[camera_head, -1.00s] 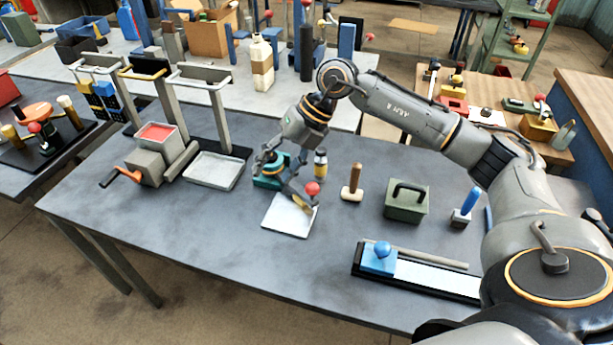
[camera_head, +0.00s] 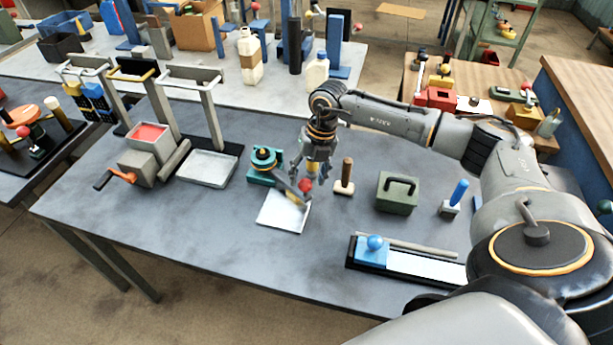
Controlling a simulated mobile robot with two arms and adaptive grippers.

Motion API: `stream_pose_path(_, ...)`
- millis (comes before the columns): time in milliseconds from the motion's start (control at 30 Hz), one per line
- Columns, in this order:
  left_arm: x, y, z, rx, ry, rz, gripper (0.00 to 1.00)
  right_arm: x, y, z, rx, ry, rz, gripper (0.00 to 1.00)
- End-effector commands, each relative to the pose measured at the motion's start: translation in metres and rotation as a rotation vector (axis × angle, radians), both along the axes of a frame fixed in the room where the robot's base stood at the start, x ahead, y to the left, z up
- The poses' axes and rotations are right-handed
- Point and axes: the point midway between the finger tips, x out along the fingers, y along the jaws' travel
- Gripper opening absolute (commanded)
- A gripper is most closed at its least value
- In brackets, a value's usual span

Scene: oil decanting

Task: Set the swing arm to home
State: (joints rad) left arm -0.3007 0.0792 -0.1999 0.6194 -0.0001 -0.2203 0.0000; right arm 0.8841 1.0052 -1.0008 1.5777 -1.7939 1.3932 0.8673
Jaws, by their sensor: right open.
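The swing arm (camera_head: 287,187) is a grey and yellowish bar with a red ball knob (camera_head: 305,185) at its outer end. It runs from a round pivot on a teal base (camera_head: 262,177) toward the lower right, and its outer end is over a white plate (camera_head: 283,213). My right gripper (camera_head: 311,184) points down with its fingers open at the red knob. The knob overlaps the fingers in the picture; I cannot tell whether they touch it. My left gripper is not in view.
A wooden-handled tool (camera_head: 344,178) stands close to the right of my gripper, with a green box (camera_head: 397,193) beyond it. A grey tray (camera_head: 208,167) and a cranked box (camera_head: 146,160) are at the left. The table front (camera_head: 215,235) is clear.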

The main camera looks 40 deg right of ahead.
Motion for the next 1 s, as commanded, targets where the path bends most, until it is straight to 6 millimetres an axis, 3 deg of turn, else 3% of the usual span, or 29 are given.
stream_pose_path(200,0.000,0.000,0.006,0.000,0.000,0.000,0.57,0.002,0.003,-0.018,0.001,0.000,-0.001,0.57)
stream_pose_path(500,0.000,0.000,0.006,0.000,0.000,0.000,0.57,0.002,0.004,-0.021,0.001,-0.001,0.000,0.57)
stream_pose_path(800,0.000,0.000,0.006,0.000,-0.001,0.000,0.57,0.002,0.004,-0.021,0.001,-0.001,0.000,0.00)
stream_pose_path(1000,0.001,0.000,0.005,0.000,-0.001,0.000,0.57,0.002,0.005,-0.021,0.002,-0.002,-0.001,0.00)
